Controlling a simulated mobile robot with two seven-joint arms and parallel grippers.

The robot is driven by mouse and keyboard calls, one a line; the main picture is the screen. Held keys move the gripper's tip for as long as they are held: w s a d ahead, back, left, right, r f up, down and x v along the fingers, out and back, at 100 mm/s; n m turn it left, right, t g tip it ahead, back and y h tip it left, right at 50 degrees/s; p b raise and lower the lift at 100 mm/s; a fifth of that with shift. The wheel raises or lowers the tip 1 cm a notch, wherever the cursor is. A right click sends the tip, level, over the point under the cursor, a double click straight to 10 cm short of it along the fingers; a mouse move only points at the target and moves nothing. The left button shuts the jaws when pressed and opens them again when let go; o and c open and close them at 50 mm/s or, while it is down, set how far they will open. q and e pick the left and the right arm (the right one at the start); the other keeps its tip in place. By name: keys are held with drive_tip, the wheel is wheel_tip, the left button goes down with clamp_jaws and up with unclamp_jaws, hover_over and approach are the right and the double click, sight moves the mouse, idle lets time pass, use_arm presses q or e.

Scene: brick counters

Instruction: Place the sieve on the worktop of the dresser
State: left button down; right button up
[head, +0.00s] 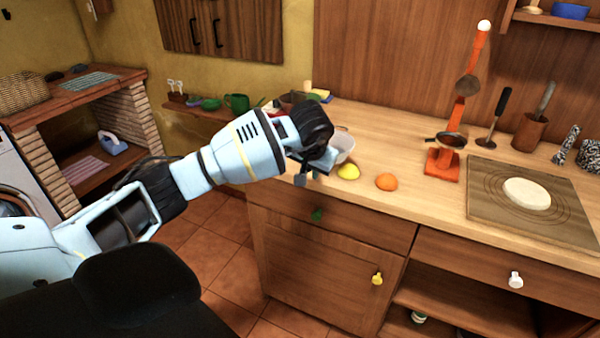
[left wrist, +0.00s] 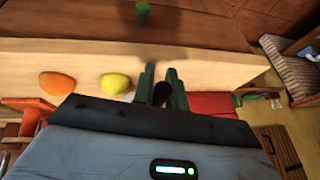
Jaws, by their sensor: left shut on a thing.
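The dresser's wooden worktop (head: 400,180) runs across the right of the head view, with drawers below. My left gripper (head: 312,172) is over its front left end. In the left wrist view its green fingers (left wrist: 162,88) are shut on a dark piece that looks like the end of the sieve's handle. A pale, bowl-shaped thing, apparently the sieve (head: 343,147), shows just behind the gripper and is partly hidden by it. I cannot tell whether it touches the worktop. My right gripper is not in view.
A yellow lemon (head: 348,172) and an orange (head: 386,181) lie close right of the gripper. An orange stand (head: 443,160) and a board with dough (head: 527,193) are further right. Pots and a green mug (head: 237,103) stand behind. Free worktop lies behind the fruit.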

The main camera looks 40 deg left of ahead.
use_arm(q)
drive_tip(key=shift+w+a+f, duration=0.1)
drive_tip(key=shift+w+a, duration=0.1)
drive_tip(key=shift+a, duration=0.55)
drive_tip(key=shift+w+a+f, duration=0.1)
drive_tip(key=shift+w+a, duration=0.05)
drive_tip(key=shift+a, duration=0.6)
drive_tip(key=f, duration=0.1)
drive_tip(key=a+f, duration=0.1)
drive_tip(key=f, duration=0.1)
drive_tip(key=shift+w+f, duration=0.1)
drive_tip(key=shift+f, duration=0.25)
drive_tip(key=c, duration=1.4)
unclamp_jaws()
